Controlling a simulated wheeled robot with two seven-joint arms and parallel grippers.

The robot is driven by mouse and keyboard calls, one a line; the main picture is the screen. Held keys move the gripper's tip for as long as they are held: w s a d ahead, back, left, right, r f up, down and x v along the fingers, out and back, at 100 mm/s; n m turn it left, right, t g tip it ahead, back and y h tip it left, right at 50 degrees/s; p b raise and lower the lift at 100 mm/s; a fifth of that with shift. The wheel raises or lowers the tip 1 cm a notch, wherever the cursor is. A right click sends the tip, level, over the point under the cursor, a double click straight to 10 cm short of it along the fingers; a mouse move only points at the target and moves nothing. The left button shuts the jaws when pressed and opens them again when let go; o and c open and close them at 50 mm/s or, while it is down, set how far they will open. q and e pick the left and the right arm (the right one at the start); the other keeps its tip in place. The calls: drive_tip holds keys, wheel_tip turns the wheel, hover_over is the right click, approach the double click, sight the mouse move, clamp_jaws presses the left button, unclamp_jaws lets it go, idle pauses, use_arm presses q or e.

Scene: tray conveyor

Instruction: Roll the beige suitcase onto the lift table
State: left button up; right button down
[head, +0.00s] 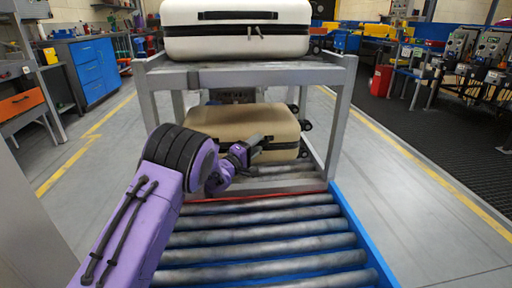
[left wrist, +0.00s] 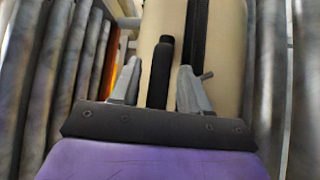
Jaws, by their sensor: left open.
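The beige suitcase (head: 232,121) lies flat on the lower level of a grey frame (head: 334,120), on rollers. It fills the upper middle of the left wrist view (left wrist: 226,60). My left gripper (head: 258,146) is at the suitcase's near side. In the left wrist view its open fingers (left wrist: 158,72) stand on either side of the suitcase's black handle (left wrist: 161,72); I cannot tell whether they touch it. A blue-edged roller bed (head: 264,250) runs from the frame toward me; I cannot tell whether it is the lift table. My right gripper is out of view.
A white suitcase (head: 236,42) lies on the frame's upper shelf (head: 240,77), above the beige one. A red strip (head: 262,197) crosses between the frame and the roller bed. Floor is clear on both sides. Blue cabinets (head: 94,72) stand at the left.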

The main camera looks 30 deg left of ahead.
use_arm(q)
clamp_jaws()
idle(1.3)
